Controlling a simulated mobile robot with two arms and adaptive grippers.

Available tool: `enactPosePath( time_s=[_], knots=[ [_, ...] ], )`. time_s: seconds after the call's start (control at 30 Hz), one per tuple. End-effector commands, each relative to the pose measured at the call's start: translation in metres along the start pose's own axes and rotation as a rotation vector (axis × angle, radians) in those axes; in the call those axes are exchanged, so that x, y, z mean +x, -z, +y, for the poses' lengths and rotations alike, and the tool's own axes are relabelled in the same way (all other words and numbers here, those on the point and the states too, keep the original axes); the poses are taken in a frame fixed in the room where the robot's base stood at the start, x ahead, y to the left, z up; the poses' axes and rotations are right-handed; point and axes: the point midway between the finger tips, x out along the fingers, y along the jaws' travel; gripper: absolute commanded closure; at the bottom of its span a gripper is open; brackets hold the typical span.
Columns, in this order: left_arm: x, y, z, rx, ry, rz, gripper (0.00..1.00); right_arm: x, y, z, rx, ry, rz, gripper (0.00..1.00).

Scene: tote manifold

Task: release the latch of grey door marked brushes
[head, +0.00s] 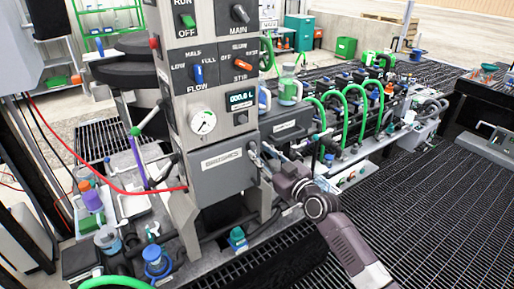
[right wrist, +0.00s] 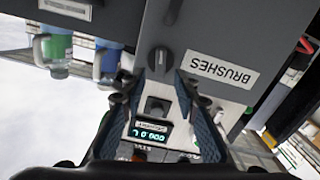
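The grey door (head: 216,182) is on the front of the grey column in the head view, with a pale label. In the right wrist view the door (right wrist: 240,45) appears upside down, and its label (right wrist: 220,68) reads BRUSHES. A dark round latch part (right wrist: 160,58) sits on the door beside the label, just beyond my fingertips. My right gripper (right wrist: 165,80) is open, its two fingers apart with nothing between them. In the head view the right gripper (head: 266,162) is at the door's upper right edge and partly hides the latch there. I cannot tell whether it touches. My left gripper is not in view.
Above the door are a gauge (head: 203,122), a display (head: 240,98) and switches. A red cable (head: 110,192) runs to the column's left. Green hoses (head: 350,100) and jugs (head: 289,88) stand right of the column. Dark grating (head: 440,200) at right is mostly clear.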

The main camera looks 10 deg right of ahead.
Motion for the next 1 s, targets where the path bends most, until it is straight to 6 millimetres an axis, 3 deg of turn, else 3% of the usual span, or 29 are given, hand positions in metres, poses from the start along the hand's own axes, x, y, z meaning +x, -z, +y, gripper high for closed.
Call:
enactPosePath(
  time_s=[0.23,0.6,0.87,1.0],
  knots=[
    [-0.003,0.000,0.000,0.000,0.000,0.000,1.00,0.023,0.000,0.000,0.000,0.000,0.000,0.72],
    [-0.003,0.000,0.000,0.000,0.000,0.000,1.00,0.028,-0.001,0.000,0.001,0.000,-0.001,0.72],
    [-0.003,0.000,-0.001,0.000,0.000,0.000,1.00,0.028,-0.001,0.000,0.000,0.000,-0.001,0.99],
    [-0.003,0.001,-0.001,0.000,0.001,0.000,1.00,0.028,-0.001,0.000,0.000,0.000,-0.001,1.00]
  ],
)
